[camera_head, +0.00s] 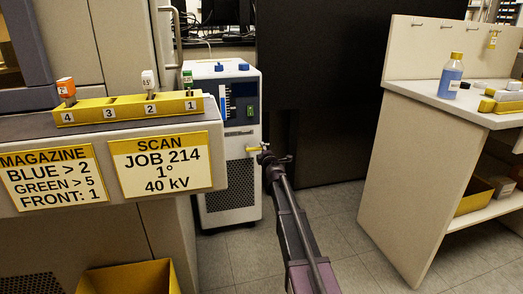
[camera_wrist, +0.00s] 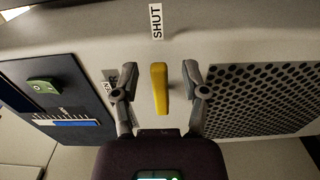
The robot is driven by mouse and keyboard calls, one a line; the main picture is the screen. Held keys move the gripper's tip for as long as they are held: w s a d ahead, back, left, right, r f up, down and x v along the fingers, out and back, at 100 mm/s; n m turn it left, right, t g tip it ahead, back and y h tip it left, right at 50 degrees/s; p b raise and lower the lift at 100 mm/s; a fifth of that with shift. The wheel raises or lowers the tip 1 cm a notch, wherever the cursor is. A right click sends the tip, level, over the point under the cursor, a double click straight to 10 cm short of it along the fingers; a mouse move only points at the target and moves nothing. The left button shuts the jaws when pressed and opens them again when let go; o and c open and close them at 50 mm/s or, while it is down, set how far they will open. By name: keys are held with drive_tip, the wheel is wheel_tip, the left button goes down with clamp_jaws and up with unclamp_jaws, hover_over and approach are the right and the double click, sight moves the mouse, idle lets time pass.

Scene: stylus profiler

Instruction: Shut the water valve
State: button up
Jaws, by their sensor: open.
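The yellow water valve handle (camera_wrist: 159,88) is on the white chiller's face in the wrist view, between my fingers. A "SHUT" label (camera_wrist: 156,21) is above it in that picture; the handle's long axis points roughly toward this label. Another label (camera_wrist: 109,84) is partly hidden behind my left finger. My gripper (camera_wrist: 160,77) is open, with a finger on each side of the handle and visible gaps between. In the head view, the valve handle (camera_head: 253,149) shows small at the chiller's front, with my gripper (camera_head: 268,156) right beside it.
The white chiller (camera_head: 245,173) stands on the floor behind a bench with a yellow magazine rack (camera_head: 128,108) and signs. A dark cabinet (camera_head: 315,60) is behind my arm. At right is a workbench (camera_head: 430,93) with a bottle (camera_head: 451,78). Floor between is clear.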

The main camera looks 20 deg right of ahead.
drive_tip(key=s, duration=1)
drive_tip(key=shift+s, duration=0.2)
